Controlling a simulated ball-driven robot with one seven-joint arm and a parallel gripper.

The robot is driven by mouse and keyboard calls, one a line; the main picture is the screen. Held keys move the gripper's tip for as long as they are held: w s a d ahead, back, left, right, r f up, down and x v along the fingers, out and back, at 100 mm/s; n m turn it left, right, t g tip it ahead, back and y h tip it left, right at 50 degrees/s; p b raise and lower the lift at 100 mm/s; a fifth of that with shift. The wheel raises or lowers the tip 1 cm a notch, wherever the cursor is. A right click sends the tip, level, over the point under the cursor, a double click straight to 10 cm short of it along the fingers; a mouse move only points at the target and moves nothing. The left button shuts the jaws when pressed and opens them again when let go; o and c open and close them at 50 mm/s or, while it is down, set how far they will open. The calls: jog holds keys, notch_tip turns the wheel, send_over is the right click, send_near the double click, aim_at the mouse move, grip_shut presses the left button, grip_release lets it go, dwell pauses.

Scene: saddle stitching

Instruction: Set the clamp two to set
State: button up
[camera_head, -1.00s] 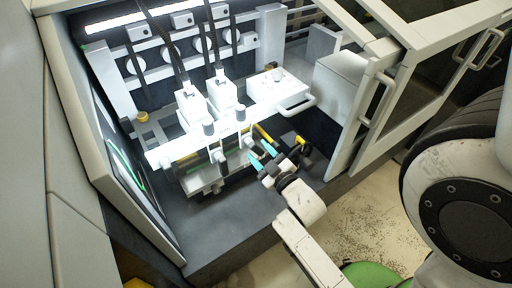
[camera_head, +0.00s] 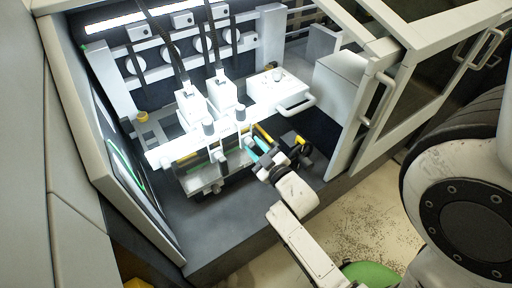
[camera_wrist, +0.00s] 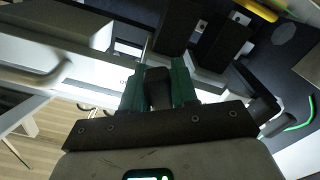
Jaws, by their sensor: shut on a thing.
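Two white stitching heads stand side by side over a white bar, the left head (camera_head: 190,107) and the right head (camera_head: 224,95). Each has a dark-capped clamp at the bar: the left one (camera_head: 209,128) and the right one (camera_head: 240,114). No label shows which is clamp two. My gripper (camera_head: 254,152) is at the bar's right end, below the right clamp. In the wrist view my gripper (camera_wrist: 157,85) has its teal fingers shut on a dark upright handle (camera_wrist: 158,90). The handle's link to the clamp is hidden.
A white box with a handle (camera_head: 279,91) stands just right of the heads. An open glazed door (camera_head: 410,100) bounds the right side, and a tilted screen (camera_head: 128,165) the left. The grey front ledge (camera_head: 215,228) is clear.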

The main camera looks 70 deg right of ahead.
grip_shut()
jog(key=shift+m, duration=0.3)
jog(key=shift+w+a+f+m+p, duration=0.15)
jog(key=shift+w+a+m, duration=0.1)
jog(key=shift+m, duration=0.65)
jog(key=shift+w+a+m+p, duration=0.1)
jog(key=shift+a+m+p, duration=0.15)
jog(key=shift+m, duration=0.65)
jog(key=shift+w+a+f+m+p, duration=0.1)
jog(key=shift+w+a+m, duration=0.15)
jog(key=shift+m, duration=0.65)
jog(key=o, duration=0.8)
grip_release()
jog(key=shift+s, duration=0.1)
